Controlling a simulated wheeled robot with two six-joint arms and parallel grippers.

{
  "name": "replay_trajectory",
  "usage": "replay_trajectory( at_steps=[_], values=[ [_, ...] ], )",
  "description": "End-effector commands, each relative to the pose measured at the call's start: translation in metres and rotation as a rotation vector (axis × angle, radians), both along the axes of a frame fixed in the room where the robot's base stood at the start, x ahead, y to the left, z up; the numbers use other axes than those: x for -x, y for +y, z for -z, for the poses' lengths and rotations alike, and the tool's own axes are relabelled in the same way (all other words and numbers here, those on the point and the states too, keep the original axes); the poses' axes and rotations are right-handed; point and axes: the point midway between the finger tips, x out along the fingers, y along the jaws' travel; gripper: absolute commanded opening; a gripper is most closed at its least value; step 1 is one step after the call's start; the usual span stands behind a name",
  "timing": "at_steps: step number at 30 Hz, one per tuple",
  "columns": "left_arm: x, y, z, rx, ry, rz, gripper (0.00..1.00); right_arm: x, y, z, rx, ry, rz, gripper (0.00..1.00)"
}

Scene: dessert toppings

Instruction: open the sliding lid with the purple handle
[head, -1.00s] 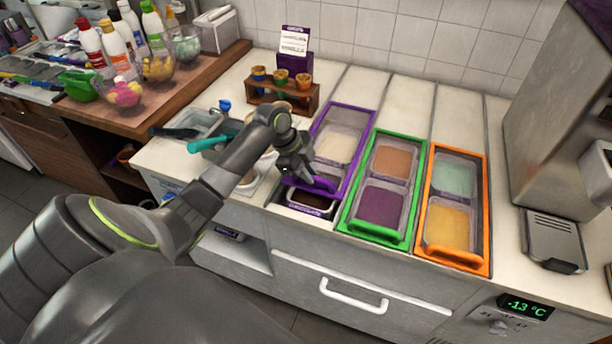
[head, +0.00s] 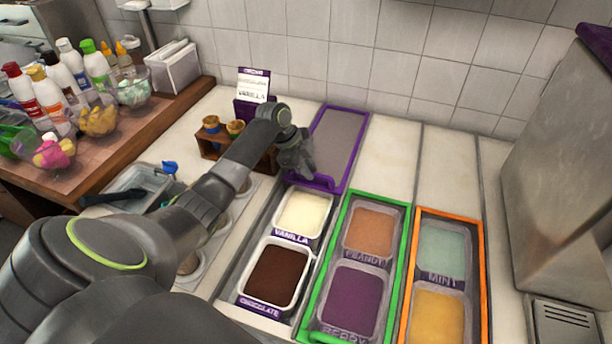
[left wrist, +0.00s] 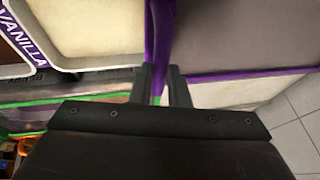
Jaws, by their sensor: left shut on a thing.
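The sliding lid (head: 336,140) with the purple frame lies at the back of its track, near the tiled wall. Its purple handle (head: 318,182) is at the lid's front edge. My left gripper (head: 303,172) is shut on the purple handle; in the left wrist view the fingers (left wrist: 160,86) close around the purple bar (left wrist: 158,45). In front of the lid, the vanilla tub (head: 304,213) and the chocolate tub (head: 275,274) lie uncovered. My right gripper is not in view.
A green-framed lid (head: 403,244) covers the peanut and berry tubs, and an orange-framed lid (head: 483,270) covers the mint and yellow tubs. A wooden cone stand (head: 208,147) and a vanilla sign (head: 253,88) stand left of the purple lid. A metal machine (head: 560,180) stands at right.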

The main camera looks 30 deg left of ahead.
Motion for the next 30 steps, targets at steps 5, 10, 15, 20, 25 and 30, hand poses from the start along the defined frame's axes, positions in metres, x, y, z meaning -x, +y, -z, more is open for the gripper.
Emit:
replay_trajectory(
  at_steps=[5,10,15,20,25,30],
  values=[
    [-0.008,0.0015,0.0004,0.001,0.0,0.0,0.0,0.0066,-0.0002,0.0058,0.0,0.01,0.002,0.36],
    [-0.0093,0.002,-0.0002,0.0,0.0,0.0,0.0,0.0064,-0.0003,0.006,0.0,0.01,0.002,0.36],
    [-0.0091,0.002,-0.0003,0.0,0.001,0.0,0.0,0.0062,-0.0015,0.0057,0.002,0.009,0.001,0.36],
    [-0.0089,0.0019,-0.0003,0.0,0.001,0.0,0.27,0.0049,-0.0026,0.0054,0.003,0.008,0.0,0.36],
    [-0.0089,0.002,-0.0002,0.0,0.001,0.0,0.37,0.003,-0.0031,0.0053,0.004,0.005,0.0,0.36],
    [-0.0088,0.0023,-0.0004,0.0,0.001,0.0,0.37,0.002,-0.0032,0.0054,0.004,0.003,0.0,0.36]
  ],
)
